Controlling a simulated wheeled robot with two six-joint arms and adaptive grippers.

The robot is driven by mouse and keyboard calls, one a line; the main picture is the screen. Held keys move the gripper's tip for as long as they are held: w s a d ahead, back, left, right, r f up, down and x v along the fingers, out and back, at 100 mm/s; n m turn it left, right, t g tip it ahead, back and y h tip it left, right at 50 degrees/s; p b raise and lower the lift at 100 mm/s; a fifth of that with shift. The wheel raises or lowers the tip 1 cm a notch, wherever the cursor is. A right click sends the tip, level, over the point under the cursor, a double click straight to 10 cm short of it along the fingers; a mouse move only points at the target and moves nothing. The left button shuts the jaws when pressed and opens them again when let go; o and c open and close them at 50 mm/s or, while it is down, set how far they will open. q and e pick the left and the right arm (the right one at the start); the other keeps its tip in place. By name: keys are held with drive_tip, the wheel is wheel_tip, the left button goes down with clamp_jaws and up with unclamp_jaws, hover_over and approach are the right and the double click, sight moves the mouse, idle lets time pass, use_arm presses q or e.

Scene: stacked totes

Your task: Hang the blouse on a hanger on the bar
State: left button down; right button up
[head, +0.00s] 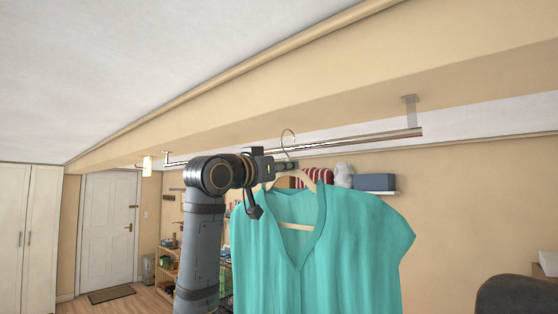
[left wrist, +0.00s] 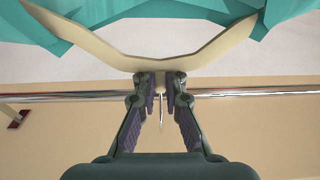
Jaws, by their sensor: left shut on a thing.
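The teal blouse (head: 350,240) hangs on a pale wooden hanger (head: 297,225), its shoulders spread and its front facing me. In the left wrist view the hanger (left wrist: 100,47) and a strip of the blouse (left wrist: 220,6) show at the top. My left gripper (head: 288,167) is shut on the hanger's neck, just below the metal hook (head: 288,139). The metal bar (head: 360,139) runs under the beam. In the head view the hook overlaps the bar and its top shows above it; I cannot tell whether it is around the bar. My right gripper is not in view.
A bracket (head: 410,110) holds the bar's near end to the beam. Behind the blouse is a wall shelf with a blue-grey box (head: 374,182). A low shelf unit (head: 168,265) and a white door (head: 108,235) stand at the left. A dark rounded shape (head: 512,296) is at the lower right.

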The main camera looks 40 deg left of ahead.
use_arm(q)
drive_tip(key=shift+w+d+r+p, duration=0.15)
drive_tip(key=shift+w+p, duration=0.3)
drive_tip(key=shift+w, duration=0.4)
drive_tip(key=shift+w+f+b, duration=0.15)
drive_tip(key=shift+f+b, duration=1.1)
drive_tip(key=shift+f, duration=0.25)
drive_tip(key=c, duration=1.4)
unclamp_jaws()
drive_tip(key=shift+o, duration=0.2)
drive_tip(key=s+f, duration=0.1)
drive_tip(key=s, duration=1.1)
drive_tip(key=shift+a+f, duration=0.35)
